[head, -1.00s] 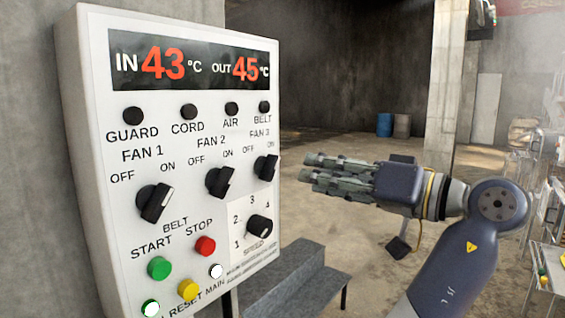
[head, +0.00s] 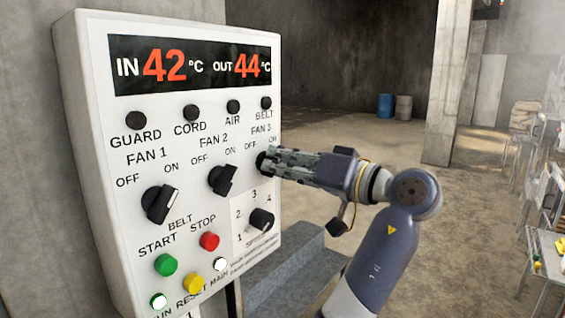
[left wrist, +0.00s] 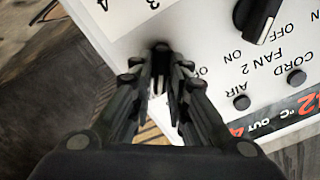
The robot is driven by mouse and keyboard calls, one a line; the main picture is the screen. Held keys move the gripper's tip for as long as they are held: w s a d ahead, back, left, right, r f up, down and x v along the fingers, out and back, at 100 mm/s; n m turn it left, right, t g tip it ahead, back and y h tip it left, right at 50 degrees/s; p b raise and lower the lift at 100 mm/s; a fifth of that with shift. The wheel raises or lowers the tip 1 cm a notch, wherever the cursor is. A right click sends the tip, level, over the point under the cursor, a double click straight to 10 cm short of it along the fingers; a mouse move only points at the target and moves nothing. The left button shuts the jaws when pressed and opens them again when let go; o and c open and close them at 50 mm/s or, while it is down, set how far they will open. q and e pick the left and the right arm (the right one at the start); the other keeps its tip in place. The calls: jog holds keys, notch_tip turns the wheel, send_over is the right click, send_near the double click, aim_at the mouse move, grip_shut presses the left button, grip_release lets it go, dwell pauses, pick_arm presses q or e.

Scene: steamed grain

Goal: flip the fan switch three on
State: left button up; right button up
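The fan 3 switch (head: 262,162) is a black rotary knob at the right of the white control panel (head: 95,150), under the FAN 3 label. My left gripper (head: 277,163) is at this knob and hides most of it, so I cannot tell its setting. In the left wrist view, the fingers (left wrist: 161,65) stand apart, one on each side of the dark knob (left wrist: 161,48). A gap shows between them, and firm contact is not visible. My right gripper is in neither view.
The fan 1 knob (head: 160,203) and fan 2 knob (head: 222,180) are to the left. The speed dial (head: 262,219) is just below my fingers. The red stop button (head: 209,241) and green start button (head: 165,264) are lower. A grey step-like block (head: 285,270) stands beneath.

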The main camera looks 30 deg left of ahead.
pick_arm(q)
grip_shut()
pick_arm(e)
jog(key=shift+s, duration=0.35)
pick_arm(q)
jog(key=shift+m, duration=0.6)
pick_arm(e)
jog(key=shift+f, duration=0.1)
pick_arm(q)
jog(key=o, duration=0.7)
grip_release()
jog(key=shift+d, duration=0.1)
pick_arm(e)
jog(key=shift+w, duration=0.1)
pick_arm(q)
jog(key=d, duration=0.7)
jog(key=shift+s+d, duration=0.2)
jog(key=shift+s, duration=0.05)
